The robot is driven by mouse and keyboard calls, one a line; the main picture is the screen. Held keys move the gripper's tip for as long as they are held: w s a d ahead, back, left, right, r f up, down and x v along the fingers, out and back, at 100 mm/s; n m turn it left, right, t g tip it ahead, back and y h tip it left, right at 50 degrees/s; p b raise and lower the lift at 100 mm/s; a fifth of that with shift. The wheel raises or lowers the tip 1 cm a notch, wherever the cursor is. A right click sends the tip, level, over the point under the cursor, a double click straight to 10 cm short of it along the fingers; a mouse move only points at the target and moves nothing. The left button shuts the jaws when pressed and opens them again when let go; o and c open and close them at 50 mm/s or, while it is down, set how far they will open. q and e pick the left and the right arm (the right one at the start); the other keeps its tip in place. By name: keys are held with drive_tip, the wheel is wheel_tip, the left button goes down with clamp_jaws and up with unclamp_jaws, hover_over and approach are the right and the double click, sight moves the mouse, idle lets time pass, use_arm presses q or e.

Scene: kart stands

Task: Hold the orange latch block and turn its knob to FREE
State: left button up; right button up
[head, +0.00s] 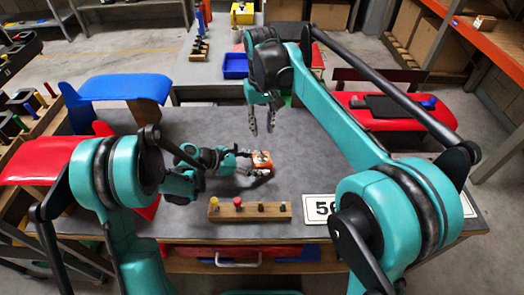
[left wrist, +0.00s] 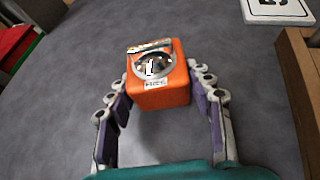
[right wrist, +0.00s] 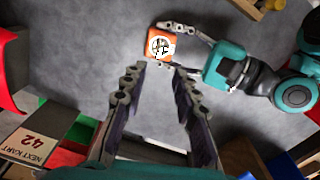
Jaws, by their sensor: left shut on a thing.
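The orange latch block (head: 262,158) is over the grey table, between the fingers of my left gripper (head: 250,164). In the left wrist view the block (left wrist: 165,95) is held at its sides by the fingertips. Its round dark and silver knob (left wrist: 154,67) faces up toward that camera, with a small white label below it that may read FREE. The right wrist view shows the block (right wrist: 152,34) and knob (right wrist: 160,46) too. My right gripper (head: 262,132) is open and empty, pointing down beyond the block and apart from it.
A wooden peg holder (head: 250,212) with several coloured knobs stands at the table's near side, beside a white number plate (head: 318,208). A blue bin (head: 235,65) is at the back. Blue (head: 125,87) and red (head: 38,160) panels lie left. The grey tabletop around the block is clear.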

sight(262, 154)
wheel_tip(262, 154, down, 12)
drive_tip(key=shift+r, duration=0.1)
idle(0.4)
clamp_jaws()
